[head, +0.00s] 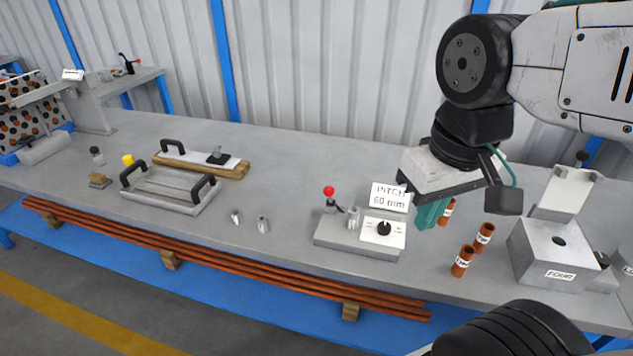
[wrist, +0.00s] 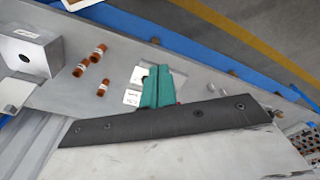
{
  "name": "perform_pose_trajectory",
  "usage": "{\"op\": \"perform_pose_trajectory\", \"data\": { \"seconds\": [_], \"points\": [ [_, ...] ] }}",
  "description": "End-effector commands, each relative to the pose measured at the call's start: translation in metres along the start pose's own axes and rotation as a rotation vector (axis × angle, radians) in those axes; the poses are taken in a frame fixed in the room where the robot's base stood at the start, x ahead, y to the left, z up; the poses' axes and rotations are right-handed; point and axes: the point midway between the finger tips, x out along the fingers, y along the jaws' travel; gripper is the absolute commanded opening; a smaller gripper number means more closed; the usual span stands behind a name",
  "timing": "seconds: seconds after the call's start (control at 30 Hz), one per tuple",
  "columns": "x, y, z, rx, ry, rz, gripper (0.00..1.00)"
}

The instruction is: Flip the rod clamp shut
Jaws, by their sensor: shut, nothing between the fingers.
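My gripper (head: 432,213) has teal fingers, shut with nothing between them. It hangs above the bench to the right of a grey fixture block (head: 345,241). The fingers also show in the wrist view (wrist: 158,86), where they hide part of the bench. The block carries a lever with a red ball (head: 329,191) standing up at its left end, a short metal cylinder (head: 353,218) and a white plate with a black knob (head: 384,230). No part is labelled as the rod clamp, so I cannot tell for certain which one it is. My gripper touches none of these.
A "PITCH 60 mm" sign (head: 390,197) stands behind the block. Copper-coloured tubes (head: 462,261) and a box marked FOUR (head: 555,255) are to the right. A handled tray (head: 168,190) and small metal pieces (head: 263,225) are to the left.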

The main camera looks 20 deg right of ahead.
Motion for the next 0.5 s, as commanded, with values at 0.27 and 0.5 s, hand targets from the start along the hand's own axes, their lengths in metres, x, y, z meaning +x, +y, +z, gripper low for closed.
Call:
{"op": "perform_pose_trajectory", "data": {
  "seconds": [0.27,0.5],
  "points": [
    [0.000,0.000,-0.001,-0.008,0.000,0.000,0.00],
    [0.007,-0.007,-0.048,-0.341,0.002,-0.019,0.00]
  ]
}}
